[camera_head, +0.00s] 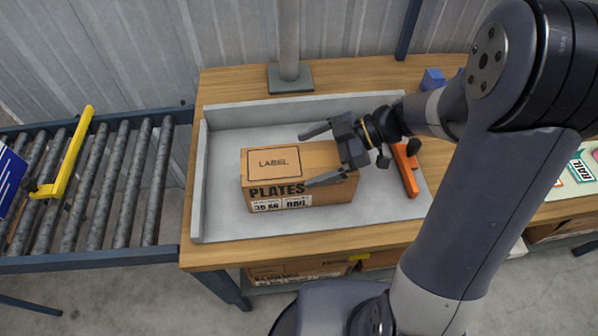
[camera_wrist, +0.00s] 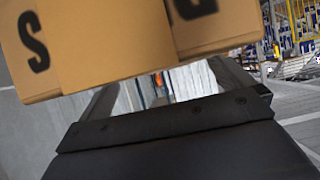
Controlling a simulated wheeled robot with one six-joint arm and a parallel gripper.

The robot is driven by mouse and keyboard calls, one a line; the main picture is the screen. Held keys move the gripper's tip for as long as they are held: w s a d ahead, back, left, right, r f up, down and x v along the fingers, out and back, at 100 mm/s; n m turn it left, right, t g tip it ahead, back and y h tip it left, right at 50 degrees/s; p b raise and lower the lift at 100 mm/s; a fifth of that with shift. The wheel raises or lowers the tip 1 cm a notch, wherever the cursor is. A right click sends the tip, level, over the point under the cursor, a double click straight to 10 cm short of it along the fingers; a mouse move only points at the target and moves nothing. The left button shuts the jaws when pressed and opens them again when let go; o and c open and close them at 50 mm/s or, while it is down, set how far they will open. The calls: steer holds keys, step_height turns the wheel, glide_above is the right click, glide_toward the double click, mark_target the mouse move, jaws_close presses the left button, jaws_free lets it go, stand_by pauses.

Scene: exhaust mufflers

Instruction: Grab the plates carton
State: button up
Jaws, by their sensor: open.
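The plates carton (camera_head: 275,168) is a brown box with a LABEL panel on top and PLATES printed on its front. It sits in a shallow grey tray (camera_head: 225,225) on the wooden table. In the wrist view the carton (camera_wrist: 95,45) fills the upper part, close to the camera. My gripper (camera_head: 318,157) is open at the carton's right end, with one finger toward its far side and one toward its near side. In the wrist view the fingers (camera_wrist: 165,90) show partly, their tips hidden by the carton. I cannot tell whether they touch it.
A roller conveyor (camera_head: 100,185) with a yellow bar (camera_head: 75,150) stands at the left. An orange object (camera_head: 405,170) lies in the tray right of my gripper. A grey post (camera_head: 289,40) and blue block (camera_head: 432,79) are behind the tray. More cartons (camera_head: 300,270) lie below the tabletop.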

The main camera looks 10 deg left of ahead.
steer(key=shift+x, duration=1.15)
steer(key=shift+r, duration=0.1)
steer(key=c, duration=1.8)
